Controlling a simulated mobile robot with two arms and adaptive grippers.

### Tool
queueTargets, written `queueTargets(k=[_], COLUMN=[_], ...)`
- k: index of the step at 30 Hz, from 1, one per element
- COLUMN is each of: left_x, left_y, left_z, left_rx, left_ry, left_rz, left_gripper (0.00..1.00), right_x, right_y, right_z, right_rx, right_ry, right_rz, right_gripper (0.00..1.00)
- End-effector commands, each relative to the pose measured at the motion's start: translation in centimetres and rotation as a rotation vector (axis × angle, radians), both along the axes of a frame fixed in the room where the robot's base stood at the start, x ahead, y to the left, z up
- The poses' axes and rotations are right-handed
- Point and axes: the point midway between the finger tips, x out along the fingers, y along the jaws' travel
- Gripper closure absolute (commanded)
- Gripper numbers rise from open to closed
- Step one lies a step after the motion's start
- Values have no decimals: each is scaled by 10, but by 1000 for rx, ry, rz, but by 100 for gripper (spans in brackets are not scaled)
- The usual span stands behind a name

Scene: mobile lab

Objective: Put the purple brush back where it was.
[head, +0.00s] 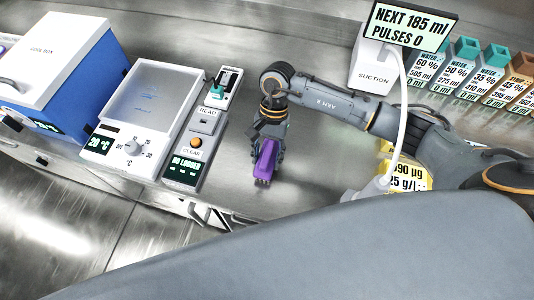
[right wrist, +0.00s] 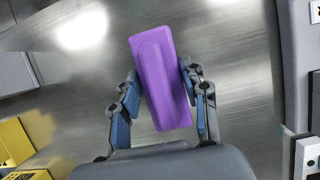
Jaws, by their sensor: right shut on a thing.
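The purple brush (head: 266,160) is in my right gripper (head: 268,150), near the front edge of the steel bench in the head view. In the right wrist view the purple brush (right wrist: 160,78) lies between the two blue-padded fingers of the right gripper (right wrist: 163,100), slightly tilted, with its far end sticking out past the fingertips. The right gripper is shut on it. I cannot tell whether the brush touches the bench. My left gripper is not in view.
Left of the brush stand a reader with an orange CLEAR button (head: 196,143), a white heating plate (head: 150,100) and a blue cool box (head: 60,70). Bare bench surrounds the gripper.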

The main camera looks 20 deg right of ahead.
Motion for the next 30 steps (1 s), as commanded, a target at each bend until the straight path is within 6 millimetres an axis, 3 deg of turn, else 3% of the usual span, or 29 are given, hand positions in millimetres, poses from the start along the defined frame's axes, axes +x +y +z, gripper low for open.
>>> queueTargets(k=[4,5,7,8,20,21,30], left_x=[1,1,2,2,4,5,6], left_y=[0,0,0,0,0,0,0], left_z=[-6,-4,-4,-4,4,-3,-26], left_rx=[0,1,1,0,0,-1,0], left_ry=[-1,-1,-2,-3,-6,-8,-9], left_rz=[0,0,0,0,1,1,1], left_gripper=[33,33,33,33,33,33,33], right_x=[0,0,0,0,0,3,24], right_y=[0,0,0,0,0,-2,-16], right_z=[-4,-2,-2,-2,4,5,60], right_rx=[-1,0,0,0,1,-1,0], right_ry=[-1,0,0,0,1,-3,-7], right_rz=[0,0,0,0,0,0,-2], right_gripper=[81,49,35,33,33,33,33])
